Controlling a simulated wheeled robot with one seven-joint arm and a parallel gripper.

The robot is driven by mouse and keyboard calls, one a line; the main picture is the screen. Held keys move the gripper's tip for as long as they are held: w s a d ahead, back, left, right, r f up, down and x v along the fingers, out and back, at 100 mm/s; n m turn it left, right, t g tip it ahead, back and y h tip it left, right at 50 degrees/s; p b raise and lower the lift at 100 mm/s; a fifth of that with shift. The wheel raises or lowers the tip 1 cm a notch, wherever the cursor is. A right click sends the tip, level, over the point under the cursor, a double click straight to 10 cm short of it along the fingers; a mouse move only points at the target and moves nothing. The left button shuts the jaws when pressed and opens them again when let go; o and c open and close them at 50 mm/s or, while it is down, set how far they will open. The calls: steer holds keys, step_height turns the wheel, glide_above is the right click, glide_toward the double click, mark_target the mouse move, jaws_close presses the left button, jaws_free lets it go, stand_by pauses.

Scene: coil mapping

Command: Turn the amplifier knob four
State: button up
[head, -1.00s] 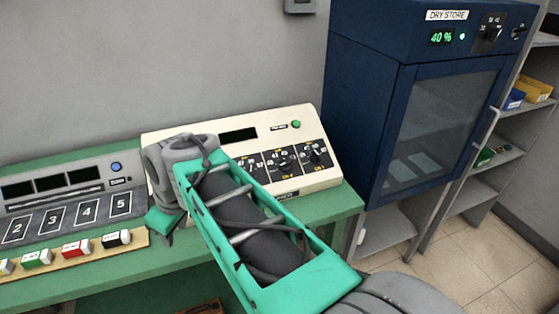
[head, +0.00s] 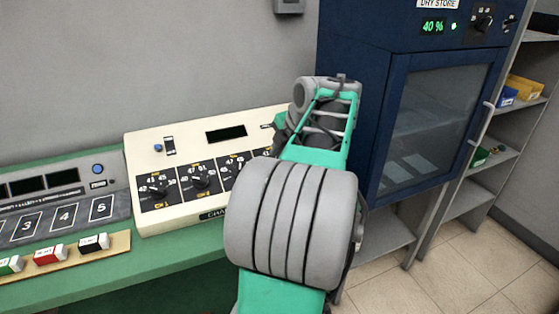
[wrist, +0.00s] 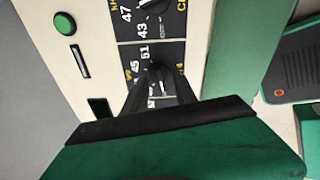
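The amplifier (head: 145,150) is a cream box with a row of black dial panels, standing on the green bench. Its left knobs (head: 158,190) show in the head view; my arm covers its right end. In the wrist view the dial with a yellow 4 beside it holds a dark knob (wrist: 155,67). The dark fingers of my gripper (wrist: 158,75) reach over this dial, with their tips at the knob. Fingers and knob blend together, so I cannot tell whether they grip it. Another knob (wrist: 155,5) shows at the top edge.
A grey unit (head: 60,205) with numbered pads stands left of the amplifier. Several coloured blocks (head: 48,255) sit on a strip in front. The blue dry store cabinet (head: 350,60) rises close to the right of my arm. The amplifier's green button (wrist: 65,23) is beside the dials.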

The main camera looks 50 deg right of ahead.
steer(key=shift+w+f, duration=0.2)
steer(key=shift+f, duration=0.15)
steer(key=shift+c, duration=0.2)
jaws_close()
